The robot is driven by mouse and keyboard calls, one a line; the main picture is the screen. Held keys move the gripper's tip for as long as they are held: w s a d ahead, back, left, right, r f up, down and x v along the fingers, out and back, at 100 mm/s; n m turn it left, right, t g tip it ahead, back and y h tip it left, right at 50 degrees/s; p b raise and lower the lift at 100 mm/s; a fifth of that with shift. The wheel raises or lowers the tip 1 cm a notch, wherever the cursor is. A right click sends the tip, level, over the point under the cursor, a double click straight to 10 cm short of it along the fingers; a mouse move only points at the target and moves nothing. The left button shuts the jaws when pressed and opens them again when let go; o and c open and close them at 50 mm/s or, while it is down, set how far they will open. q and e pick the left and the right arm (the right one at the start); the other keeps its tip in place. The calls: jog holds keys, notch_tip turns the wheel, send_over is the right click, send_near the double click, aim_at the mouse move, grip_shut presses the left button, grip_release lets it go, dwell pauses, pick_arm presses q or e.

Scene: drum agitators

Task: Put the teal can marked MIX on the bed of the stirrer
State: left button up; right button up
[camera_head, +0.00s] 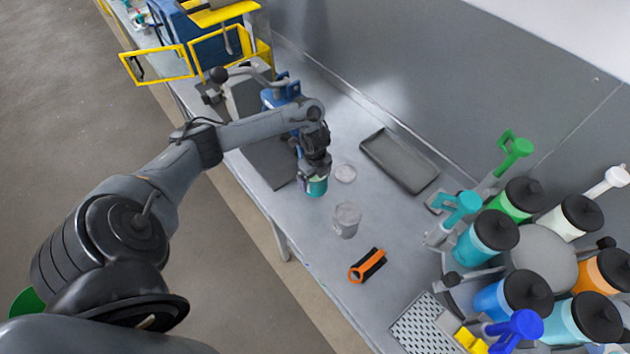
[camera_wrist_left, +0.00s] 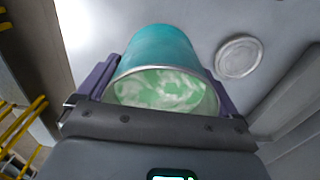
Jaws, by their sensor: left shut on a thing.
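My left gripper (camera_head: 314,176) is shut on a teal can (camera_head: 317,187). In the left wrist view the can (camera_wrist_left: 165,52) sits between the purple fingers, its open top showing pale green and white contents. No MIX mark is readable. I cannot tell whether the can's base touches the bench. What looks like the stirrer is a blue unit (camera_head: 282,92) behind my left forearm, with a dark flat bed (camera_head: 262,158) left of the can. My arm hides part of it. My right gripper is not in view.
A round clear lid (camera_head: 345,173) lies right of the can; a clear cup (camera_head: 346,220) and orange-black tool (camera_head: 367,265) are nearer. A grey tray (camera_head: 399,160) lies by the wall. Coloured dispensers (camera_head: 487,238) crowd the right. A blue machine with yellow guard (camera_head: 205,45) stands far left.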

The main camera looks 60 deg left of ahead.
pick_arm(q)
jog(key=shift+r, duration=0.8)
jog(key=shift+r+p, duration=0.4)
jog(key=shift+r, duration=0.3)
jog(key=shift+w+d+r, duration=0.15)
jog(key=shift+d+r, duration=0.05)
jog(key=shift+r, duration=0.2)
jog(key=w+d+r+n+p, duration=0.1)
jog(key=d+r+n+p, duration=0.2)
jog(key=d, duration=0.6)
jog(key=d+r+n+p, duration=0.2)
jog(key=d+r+n, duration=0.5)
jog(key=d, duration=0.3)
jog(key=w+d+r+n+p, duration=0.1)
jog(key=d+r+n+p, duration=0.2)
jog(key=d+r+n, duration=0.3)
jog(key=shift+w+d+r+p, duration=0.35)
jog(key=shift+d+r, duration=0.25)
jog(key=shift+d, duration=1.25)
